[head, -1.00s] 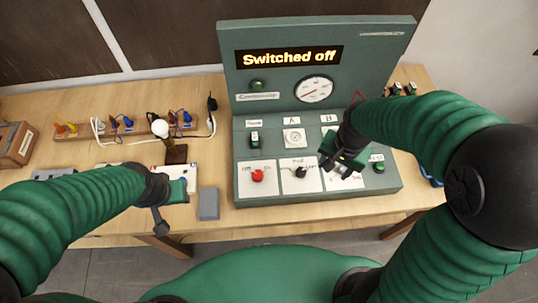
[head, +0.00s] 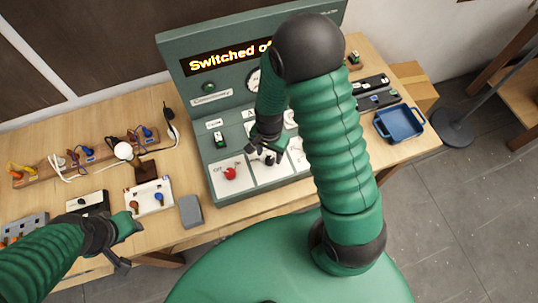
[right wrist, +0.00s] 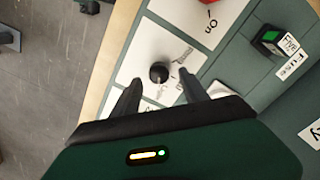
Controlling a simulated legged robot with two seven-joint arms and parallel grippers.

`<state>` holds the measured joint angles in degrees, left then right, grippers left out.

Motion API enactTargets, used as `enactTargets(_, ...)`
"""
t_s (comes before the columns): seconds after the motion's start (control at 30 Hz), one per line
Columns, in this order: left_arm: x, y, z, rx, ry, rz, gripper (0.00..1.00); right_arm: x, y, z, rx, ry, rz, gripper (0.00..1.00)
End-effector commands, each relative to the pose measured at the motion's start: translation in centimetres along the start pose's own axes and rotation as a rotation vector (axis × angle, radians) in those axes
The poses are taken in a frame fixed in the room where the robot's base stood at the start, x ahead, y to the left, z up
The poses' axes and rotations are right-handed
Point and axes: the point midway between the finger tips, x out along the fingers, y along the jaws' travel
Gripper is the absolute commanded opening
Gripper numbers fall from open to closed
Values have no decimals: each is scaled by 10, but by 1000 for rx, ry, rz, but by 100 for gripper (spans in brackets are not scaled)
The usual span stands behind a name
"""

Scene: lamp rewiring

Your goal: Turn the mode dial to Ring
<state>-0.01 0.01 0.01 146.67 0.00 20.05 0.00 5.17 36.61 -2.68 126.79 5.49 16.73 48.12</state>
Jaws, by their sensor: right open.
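The console (head: 190,120) has white plates along its lower front. A red knob (head: 229,173) is on the left plate, and a black dial (head: 269,158) is on the middle plate. My right gripper (head: 262,147) is over the middle plate. In the right wrist view the black dial (right wrist: 158,72) appears between the open fingertips (right wrist: 157,84); I cannot tell whether they touch it. Writing beside the dial is partly hidden and too small to read surely. My left gripper (head: 122,247) is at the table's front edge, away from the console; its jaw state is unclear.
The console's display (head: 228,58) reads "Switched of", its end hidden by my right arm. A grey block (head: 190,211) and a white tray (head: 150,197) lie left of the console. A blue tray (head: 399,123) is at the table's right. A green-lit switch (right wrist: 268,40) stands near the dial.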

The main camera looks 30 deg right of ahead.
Motion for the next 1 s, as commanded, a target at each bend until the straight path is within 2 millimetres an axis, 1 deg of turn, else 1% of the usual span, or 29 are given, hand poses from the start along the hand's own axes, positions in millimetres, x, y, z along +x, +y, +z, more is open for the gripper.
enactTargets(0.03,-2,0,-1,0,0,0,36,8,1,0,1,-2,3,52)
enactTargets(0.1,-3,0,-1,0,0,0,36,18,1,0,0,-1,1,52)
enactTargets(0.2,-4,0,-1,0,0,0,36,26,1,0,1,0,0,52)
enactTargets(0.47,-4,0,-1,0,0,0,36,29,0,0,0,1,-1,52)
enactTargets(0.87,-4,0,-1,0,0,0,36,28,0,0,0,1,-2,1)
enactTargets(1.0,-4,0,-1,0,0,0,36,28,0,0,-1,1,-2,0)
